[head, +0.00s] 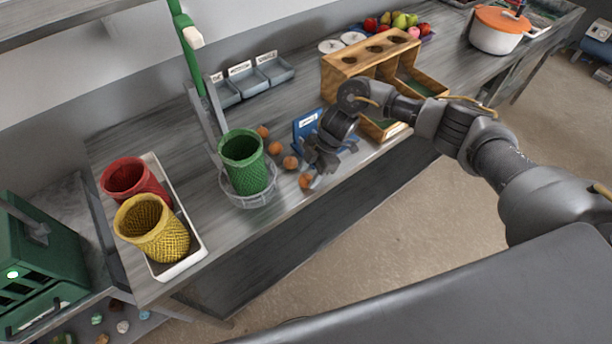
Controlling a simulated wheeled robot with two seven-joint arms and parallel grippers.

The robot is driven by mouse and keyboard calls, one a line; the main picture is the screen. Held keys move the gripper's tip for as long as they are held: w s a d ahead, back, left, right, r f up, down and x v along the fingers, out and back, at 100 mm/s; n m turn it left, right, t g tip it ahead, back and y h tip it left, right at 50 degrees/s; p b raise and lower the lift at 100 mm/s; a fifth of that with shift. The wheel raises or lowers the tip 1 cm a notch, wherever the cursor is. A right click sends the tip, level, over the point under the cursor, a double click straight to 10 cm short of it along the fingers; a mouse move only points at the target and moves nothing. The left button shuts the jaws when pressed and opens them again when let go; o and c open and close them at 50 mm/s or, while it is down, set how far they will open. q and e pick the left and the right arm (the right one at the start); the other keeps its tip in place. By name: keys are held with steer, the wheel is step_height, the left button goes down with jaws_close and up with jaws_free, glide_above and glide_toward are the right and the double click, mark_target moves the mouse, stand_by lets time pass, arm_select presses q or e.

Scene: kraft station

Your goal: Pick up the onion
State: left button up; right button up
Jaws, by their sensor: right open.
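Several small orange-brown round onions lie in a loose row on the grey worktop, right of the green mesh basket. The nearest onion (306,180) is by the worktop's front edge. Others lie behind it: one onion (290,162), another onion (275,148) and the farthest onion (263,132). My right gripper (319,172) reaches in from the right and points down, with its fingers spread, right beside the nearest onion. I cannot tell whether a finger touches it. Nothing shows between the fingers. My left gripper is not in view.
A green mesh basket (244,160) stands in a wire ring left of the onions. A blue sign (306,125) stands behind my gripper, and a wooden rack (345,66) is beyond it. Red (130,178) and yellow (152,228) baskets sit in a white tray (190,262).

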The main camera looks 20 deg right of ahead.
steer(key=shift+x, duration=1.1)
steer(key=c, duration=0.6)
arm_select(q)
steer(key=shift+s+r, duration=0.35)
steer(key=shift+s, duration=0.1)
arm_select(e)
steer(key=shift+c, duration=0.2)
